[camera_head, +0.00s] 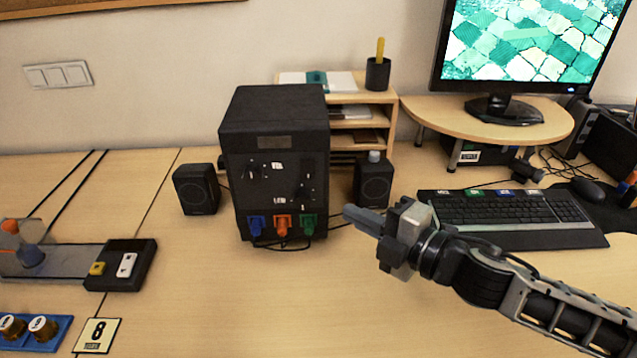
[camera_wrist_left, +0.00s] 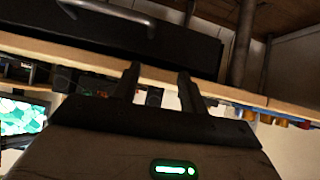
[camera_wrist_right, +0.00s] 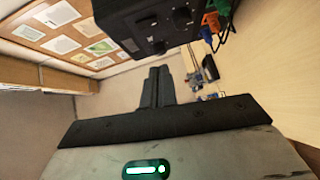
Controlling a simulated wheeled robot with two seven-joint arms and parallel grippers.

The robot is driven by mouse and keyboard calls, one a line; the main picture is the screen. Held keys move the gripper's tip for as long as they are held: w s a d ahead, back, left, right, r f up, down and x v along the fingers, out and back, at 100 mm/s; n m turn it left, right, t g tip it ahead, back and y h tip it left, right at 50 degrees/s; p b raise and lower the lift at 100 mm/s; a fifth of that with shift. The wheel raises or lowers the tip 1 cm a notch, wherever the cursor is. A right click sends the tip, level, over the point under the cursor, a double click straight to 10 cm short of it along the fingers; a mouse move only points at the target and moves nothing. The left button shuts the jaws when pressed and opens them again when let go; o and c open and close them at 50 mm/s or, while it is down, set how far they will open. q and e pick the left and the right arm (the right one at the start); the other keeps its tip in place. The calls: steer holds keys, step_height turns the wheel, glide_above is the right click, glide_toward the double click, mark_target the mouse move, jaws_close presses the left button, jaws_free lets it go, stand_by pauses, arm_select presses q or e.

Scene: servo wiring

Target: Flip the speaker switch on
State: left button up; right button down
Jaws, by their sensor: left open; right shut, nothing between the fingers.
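A black box (camera_head: 274,170) stands on the desk with knobs on its front and blue, orange and green plugs along the bottom. Small black speakers stand on both sides of it: the left speaker (camera_head: 196,189) and the right speaker (camera_head: 373,183). A small grey piece sits on top of the right speaker; I cannot tell a switch or its position. My right gripper (camera_head: 347,211) is shut and empty, just in front of and below the right speaker, apart from it. My left gripper (camera_wrist_left: 157,75) is open and empty, seen only in the left wrist view.
A keyboard (camera_head: 510,212) lies to the right, below a monitor (camera_head: 530,50) on a raised shelf. A small wooden shelf (camera_head: 395,112) with a pen cup stands behind the right speaker. A black switch block (camera_head: 120,277) lies at left. The desk's front middle is clear.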

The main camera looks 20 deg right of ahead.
steer(key=p, duration=0.2)
glide_toward(296, 175)
steer(key=a, duration=0.3)
steer(key=w, duration=0.2)
steer(key=w+d, duration=0.1)
steer(key=shift+w+f, duration=0.25)
steer(key=shift+w, duration=0.1)
